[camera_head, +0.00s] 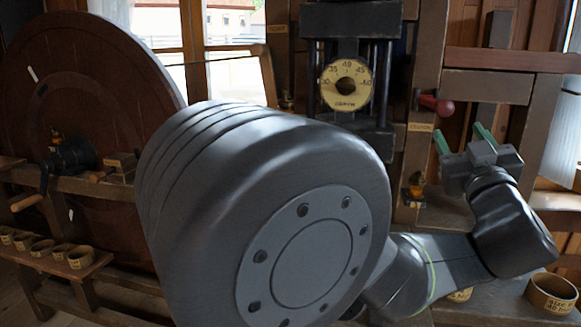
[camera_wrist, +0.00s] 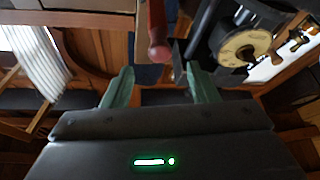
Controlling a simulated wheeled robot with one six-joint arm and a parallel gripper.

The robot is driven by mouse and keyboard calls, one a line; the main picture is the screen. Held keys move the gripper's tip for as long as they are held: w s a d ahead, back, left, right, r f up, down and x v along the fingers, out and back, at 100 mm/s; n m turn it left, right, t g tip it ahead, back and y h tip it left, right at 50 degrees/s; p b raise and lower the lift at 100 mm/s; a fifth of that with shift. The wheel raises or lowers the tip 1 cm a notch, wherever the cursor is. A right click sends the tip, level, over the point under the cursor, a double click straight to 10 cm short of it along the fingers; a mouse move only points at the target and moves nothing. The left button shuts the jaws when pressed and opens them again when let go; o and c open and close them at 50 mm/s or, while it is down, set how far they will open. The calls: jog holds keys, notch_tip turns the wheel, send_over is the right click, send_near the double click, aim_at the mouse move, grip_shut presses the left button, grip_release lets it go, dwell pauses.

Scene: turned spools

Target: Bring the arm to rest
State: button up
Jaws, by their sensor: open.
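My gripper (camera_head: 464,140) is raised at the right in the head view, its two green fingers apart with nothing between them. In the wrist view my gripper (camera_wrist: 161,88) shows open and empty. My arm (camera_head: 270,210) fills the middle of the head view and hides much behind it. A red-knobbed handle (camera_head: 436,104) is just left of the fingers in the head view. The red handle (camera_wrist: 157,35) also appears beyond the fingers in the wrist view; I cannot tell how far away it is.
A round numbered dial (camera_head: 347,84) is on a dark frame at the back. A large wooden wheel (camera_head: 85,100) stands at the left. Several ring-shaped spools (camera_head: 80,257) sit on a low bench at the lower left. Another labelled ring (camera_head: 552,292) is at the lower right.

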jog(key=p+x, duration=0.1)
jog(key=x, duration=1)
jog(key=shift+w+r+p, duration=0.1)
jog(key=shift+w+p, duration=0.1)
jog(key=shift+p, duration=0.1)
jog(key=shift+r+p, duration=0.6)
jog(key=shift+p, duration=0.1)
jog(key=shift+s+r+p, duration=0.1)
jog(key=shift+r+p, duration=0.6)
jog(key=shift+p, duration=0.15)
jog(key=r+p, duration=0.1)
jog(key=p, duration=0.1)
jog(key=shift+r+g+p, duration=0.15)
jog(key=shift+g+p, duration=0.15)
jog(key=shift+g, duration=0.1)
jog(key=r+g+p, duration=0.1)
jog(key=p, duration=0.3)
jog(key=w+r+g+p, duration=0.1)
jog(key=r+p, duration=0.1)
jog(key=p, duration=0.3)
jog(key=w+r+g+p, duration=0.1)
jog(key=p, duration=0.3)
jog(key=shift+w+d+r+m+g, duration=0.25)
jog(key=shift+d+r+m+g, duration=0.1)
jog(key=shift+m+g, duration=0.05)
send_over(441, 103)
jog(key=d, duration=0.2)
jog(key=shift+a+f+b, duration=0.1)
jog(key=shift+f+b, duration=0.15)
jog(key=shift+b, duration=0.2)
